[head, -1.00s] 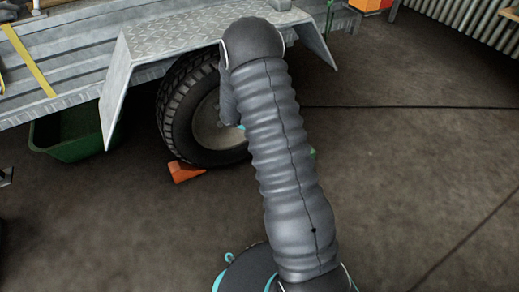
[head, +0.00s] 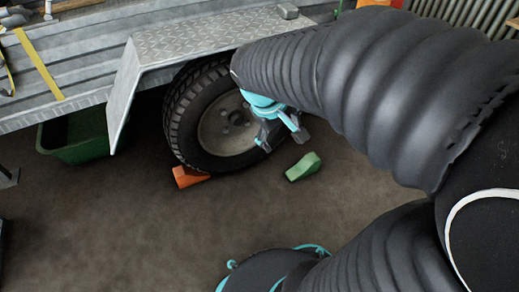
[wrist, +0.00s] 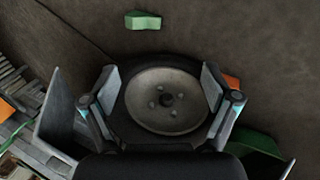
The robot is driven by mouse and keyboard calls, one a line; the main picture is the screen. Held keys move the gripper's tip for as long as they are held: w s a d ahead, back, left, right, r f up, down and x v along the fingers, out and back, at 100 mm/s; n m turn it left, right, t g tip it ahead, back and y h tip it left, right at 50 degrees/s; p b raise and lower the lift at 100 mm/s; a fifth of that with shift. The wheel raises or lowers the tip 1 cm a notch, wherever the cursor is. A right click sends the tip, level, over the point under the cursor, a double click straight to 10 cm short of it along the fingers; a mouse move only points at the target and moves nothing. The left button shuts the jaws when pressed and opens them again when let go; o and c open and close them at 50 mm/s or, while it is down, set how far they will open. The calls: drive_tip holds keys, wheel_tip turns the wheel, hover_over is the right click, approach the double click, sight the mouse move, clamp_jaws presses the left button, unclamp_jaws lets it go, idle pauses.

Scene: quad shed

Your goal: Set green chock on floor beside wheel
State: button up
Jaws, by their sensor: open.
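The green chock (head: 303,167) lies on the floor to the right of the trailer wheel (head: 212,118), a short gap from the tyre. It also shows in the wrist view (wrist: 143,20), at the top and apart from the fingers. My gripper (head: 276,133) is open and empty in front of the wheel's right side, above and left of the chock. In the wrist view my gripper (wrist: 158,90) has its fingers spread, with the wheel hub (wrist: 167,101) seen between them. An orange chock (head: 188,177) sits against the lower left of the tyre.
A metal fender (head: 200,42) covers the wheel top. A green bin (head: 80,140) stands under the trailer at left. My arm hides much of the right side. The floor in front of the wheel is clear.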

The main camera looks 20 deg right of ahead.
drive_tip(key=s+a+r+m+t+y, duration=0.2)
drive_tip(key=s+a+r+t+y, duration=0.1)
drive_tip(key=s+a, duration=0.5)
drive_tip(key=shift+s+a+r+m+t+y, duration=0.2)
drive_tip(key=shift+s+r+m+t+y, duration=0.25)
drive_tip(key=shift+s+r, duration=0.25)
drive_tip(key=shift+d, duration=0.1)
